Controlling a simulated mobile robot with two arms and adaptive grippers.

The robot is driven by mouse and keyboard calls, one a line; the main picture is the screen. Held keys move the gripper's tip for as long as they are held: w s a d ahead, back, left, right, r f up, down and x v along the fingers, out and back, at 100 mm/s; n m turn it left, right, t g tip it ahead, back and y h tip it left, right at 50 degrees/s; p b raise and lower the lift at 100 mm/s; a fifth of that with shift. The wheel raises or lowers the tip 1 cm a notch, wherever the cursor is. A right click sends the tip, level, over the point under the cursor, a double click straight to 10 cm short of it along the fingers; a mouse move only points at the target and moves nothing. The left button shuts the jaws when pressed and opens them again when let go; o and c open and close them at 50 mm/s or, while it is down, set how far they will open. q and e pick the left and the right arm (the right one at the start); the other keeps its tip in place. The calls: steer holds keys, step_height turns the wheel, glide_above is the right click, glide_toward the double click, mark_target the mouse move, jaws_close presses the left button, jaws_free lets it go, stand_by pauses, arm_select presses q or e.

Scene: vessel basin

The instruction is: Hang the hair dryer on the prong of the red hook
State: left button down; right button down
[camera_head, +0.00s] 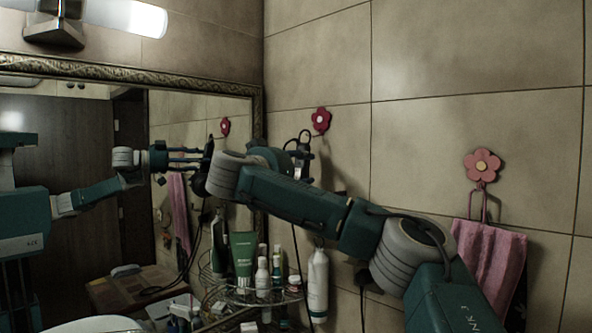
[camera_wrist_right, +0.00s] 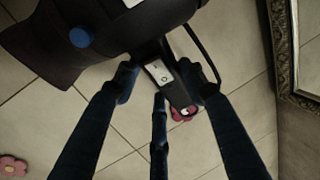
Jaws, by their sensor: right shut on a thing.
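The red flower-shaped hook (camera_head: 320,120) is on the tiled wall, right of the mirror corner. In the right wrist view the hook (camera_wrist_right: 183,114) shows partly behind the dryer's handle. My right gripper (camera_wrist_right: 165,84) is shut on the handle of the black hair dryer (camera_wrist_right: 105,32), which has a blue button and a pale switch plate. In the head view my right arm hides most of the gripper and dryer, just below and left of the hook. I cannot tell whether the dryer touches the prong. My left gripper is not in view.
A pink flower hook (camera_head: 482,165) holds a pink towel (camera_head: 488,262) at right. A wire corner shelf (camera_head: 262,298) with a green tube (camera_head: 243,257) and several bottles is below my arm. The framed mirror (camera_head: 258,110) at left reflects my arm. Wall between the hooks is bare.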

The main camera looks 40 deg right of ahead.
steer(key=shift+d, duration=0.5)
steer(key=shift+w+d+f, duration=0.1)
steer(key=shift+d+f, duration=0.35)
steer(key=shift+d, duration=0.1)
steer(key=c, duration=0.9)
jaws_free()
steer(key=shift+c, duration=0.2)
steer(key=shift+f, duration=0.15)
steer(key=v, duration=1.2)
